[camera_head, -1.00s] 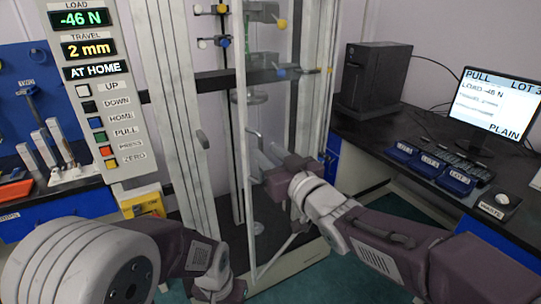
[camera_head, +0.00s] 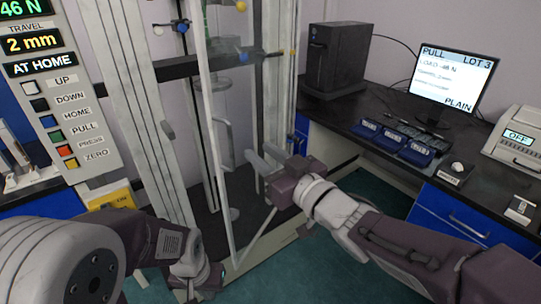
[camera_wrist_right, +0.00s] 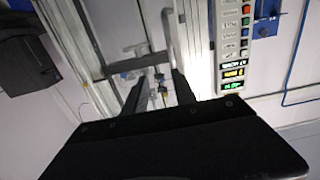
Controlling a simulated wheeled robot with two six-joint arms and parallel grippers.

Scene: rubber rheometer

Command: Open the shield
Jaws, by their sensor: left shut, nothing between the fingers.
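The shield is a clear panel with a pale frame (camera_head: 209,110) on the front of the test machine. A grey bar handle (camera_head: 228,135) stands near its left edge. I cannot tell for sure whether the shield is ajar. My right gripper (camera_head: 262,158) is at the shield, just right of the handle, with its fingers apart. In the right wrist view the fingers (camera_wrist_right: 160,90) are spread, with a grey bar (camera_wrist_right: 169,35) beyond their tips. I see no grasp. My left gripper (camera_head: 204,277) is low, left of the shield's bottom corner; its fingertips are hidden.
The control panel (camera_head: 62,115) with coloured buttons is at the left. A dark bench (camera_head: 345,110) at the right carries a computer tower (camera_head: 338,58), a monitor (camera_head: 453,82) and blue trays (camera_head: 392,138).

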